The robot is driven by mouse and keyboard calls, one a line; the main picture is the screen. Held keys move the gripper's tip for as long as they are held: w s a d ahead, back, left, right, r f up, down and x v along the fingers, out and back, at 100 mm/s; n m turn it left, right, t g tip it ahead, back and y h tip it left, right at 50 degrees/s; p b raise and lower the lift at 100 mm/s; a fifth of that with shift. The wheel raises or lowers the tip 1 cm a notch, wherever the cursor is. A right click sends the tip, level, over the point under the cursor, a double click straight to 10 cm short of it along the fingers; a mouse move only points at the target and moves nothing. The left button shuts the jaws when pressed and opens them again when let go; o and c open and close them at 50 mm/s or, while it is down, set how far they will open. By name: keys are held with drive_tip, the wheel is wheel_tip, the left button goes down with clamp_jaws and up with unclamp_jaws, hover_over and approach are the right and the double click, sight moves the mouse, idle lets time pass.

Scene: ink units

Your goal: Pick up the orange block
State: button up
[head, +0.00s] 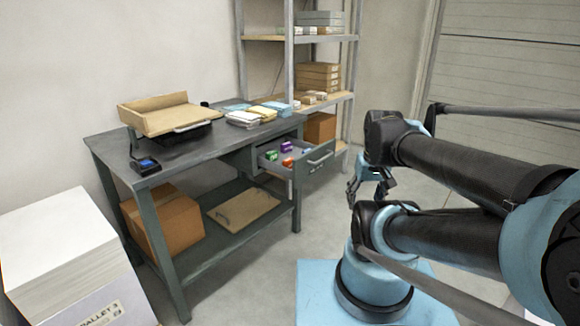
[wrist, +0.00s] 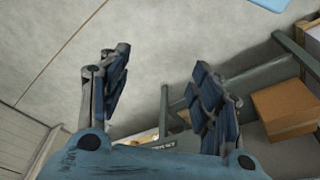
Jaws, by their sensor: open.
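An open drawer (head: 318,165) under the workbench holds several small coloured blocks. A red-orange block (head: 287,162) lies there near a green block (head: 271,155) and a purple block (head: 286,147); at this size I cannot be sure of its exact colour. My gripper (head: 356,190) is to the right of the drawer, apart from it, pointing down. In the wrist view my gripper (wrist: 160,65) has its two fingers spread wide with nothing between them but floor. The blocks cannot be made out in the wrist view.
The workbench (head: 190,150) carries a cardboard tray (head: 160,115), a small blue-screened device (head: 145,165) and stacks of packets (head: 255,113). A cardboard box (head: 165,228) stands on its lower shelf. A shelving rack (head: 290,70) stands behind. Floor before the drawer is clear.

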drive_tip(key=w+a+r+n+y, duration=0.1)
drive_tip(key=w+a+r+n, duration=0.25)
drive_tip(key=w, duration=0.55)
drive_tip(key=w+a+r+n+y, duration=0.1)
drive_tip(key=w+a+r+n, duration=0.1)
drive_tip(key=w+a+r, duration=0.45)
drive_tip(key=n+y, duration=0.1)
drive_tip(key=n, duration=0.3)
approach(289, 160)
drive_tip(key=x, duration=0.5)
drive_tip(key=shift+w+d+f, duration=0.2)
drive_tip(key=shift+w+f, duration=0.05)
drive_tip(key=shift+f, duration=0.05)
drive_tip(key=shift+a+x, duration=0.2)
drive_tip(key=shift+x, duration=2.4)
drive_tip(key=c, duration=0.8)
